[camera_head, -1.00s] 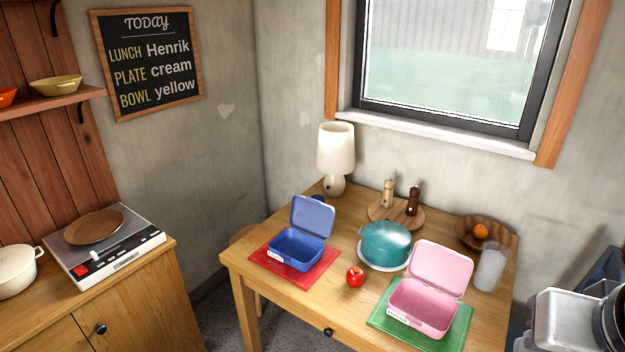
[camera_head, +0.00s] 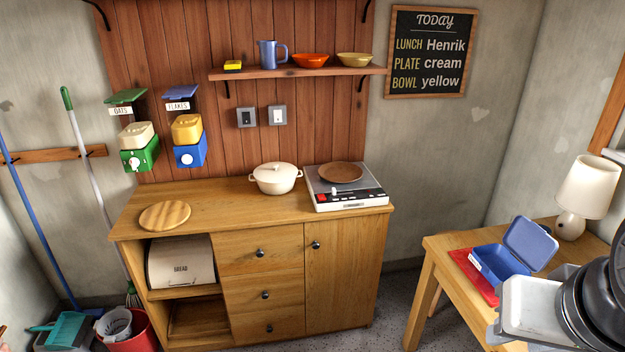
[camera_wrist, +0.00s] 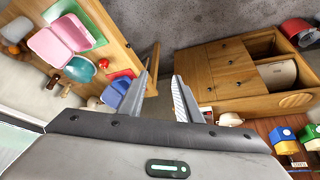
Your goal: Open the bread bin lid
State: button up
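The bread bin (camera_head: 181,265) is cream with a rounded front marked BREAD. It stands in the upper open compartment at the left of the wooden cabinet (camera_head: 276,270); its lid looks closed. In the wrist view, the bin (camera_wrist: 277,76) shows as a pale shape in the cabinet, at the right. My gripper (camera_wrist: 165,66) is open, with two grey fingers apart and nothing between them. It is well away from the bin. In the head view only part of my arm shows at the right edge, and the fingers are out of sight.
A table with a blue lunch box (camera_head: 505,255) is at the right. A red bucket (camera_head: 133,328) stands left of the cabinet. Floor (camera_head: 395,300) shows between cabinet and table.

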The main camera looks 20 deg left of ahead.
aim_at(182, 263)
jog(key=u, duration=1.75)
jog(key=i+j+u, duration=0.15)
jog(key=i+j, duration=0.25)
jog(key=i, duration=0.2)
jog(key=i+j, duration=0.2)
jog(key=i, duration=0.2)
jog(key=i+j+u, duration=0.1)
jog(key=i+j, duration=0.15)
jog(key=i, duration=0.2)
jog(key=i+j, duration=0.2)
jog(key=i, duration=0.25)
jog(key=i+j, duration=0.2)
jog(key=i, duration=0.25)
